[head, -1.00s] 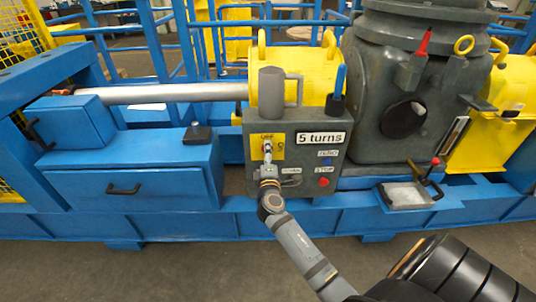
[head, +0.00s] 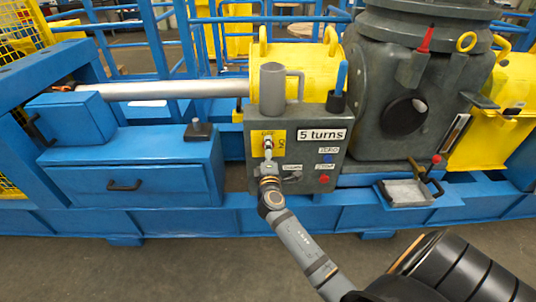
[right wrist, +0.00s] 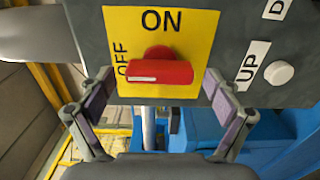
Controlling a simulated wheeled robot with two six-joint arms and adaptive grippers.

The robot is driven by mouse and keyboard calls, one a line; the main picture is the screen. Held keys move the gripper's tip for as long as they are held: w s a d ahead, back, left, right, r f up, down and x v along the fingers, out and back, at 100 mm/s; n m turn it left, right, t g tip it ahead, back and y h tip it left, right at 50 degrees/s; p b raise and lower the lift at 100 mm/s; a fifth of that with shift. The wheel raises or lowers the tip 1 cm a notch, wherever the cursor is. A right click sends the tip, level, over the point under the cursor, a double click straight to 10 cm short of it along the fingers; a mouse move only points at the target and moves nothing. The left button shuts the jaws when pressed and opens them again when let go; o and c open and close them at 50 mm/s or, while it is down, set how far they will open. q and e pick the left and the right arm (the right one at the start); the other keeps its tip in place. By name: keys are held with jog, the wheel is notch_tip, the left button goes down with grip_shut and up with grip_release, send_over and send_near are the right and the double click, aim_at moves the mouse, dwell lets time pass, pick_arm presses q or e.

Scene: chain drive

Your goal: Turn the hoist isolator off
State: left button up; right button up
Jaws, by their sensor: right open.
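The hoist isolator is a red handle (right wrist: 170,74) on a yellow plate (right wrist: 188,22), with ON at the top and OFF at the left in the right wrist view. The handle lies level there, and its white-marked end points left, towards OFF. In the head view the yellow plate (head: 257,139) sits on the grey control box; the handle is small and partly hidden. My right gripper (right wrist: 158,84) is open, with one finger on each side of the handle and gaps between. It also shows in front of the plate in the head view (head: 268,158). My left gripper is not in view.
The box carries a "5 turns" sign (head: 321,135), a blue button (head: 327,161) and a red button (head: 324,179). A white button (right wrist: 279,73) marked UP is close to my right finger. A grey mug-like cylinder (head: 272,88) stands on top.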

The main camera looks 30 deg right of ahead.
jog(key=v, duration=1.2)
jog(key=shift+f, duration=0.1)
jog(key=s+a+f+m+g+y, duration=0.1)
jog(key=s+f+m+g+y, duration=0.15)
jog(key=f, duration=1.15)
jog(key=s+a+f+m+g+y, duration=0.2)
jog(key=s+f+g, duration=0.15)
jog(key=f, duration=1.05)
jog(key=s+f+m+g+y, duration=0.25)
jog(key=s+f+g, duration=0.25)
jog(key=s+f, duration=0.75)
jog(key=s+f+m+g+y, duration=0.1)
jog(key=s+f+m+g, duration=0.25)
jog(key=s+f, duration=0.5)
pick_arm(q)
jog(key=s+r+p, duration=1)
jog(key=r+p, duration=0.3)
jog(key=p, duration=0.6)
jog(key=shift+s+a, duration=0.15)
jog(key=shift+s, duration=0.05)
pick_arm(e)
jog(key=s+r, duration=1.1)
jog(key=r, duration=0.2)
jog(key=shift+s+d+m, duration=0.3)
jog(key=shift+d+m, duration=0.1)
jog(key=shift+m, duration=0.05)
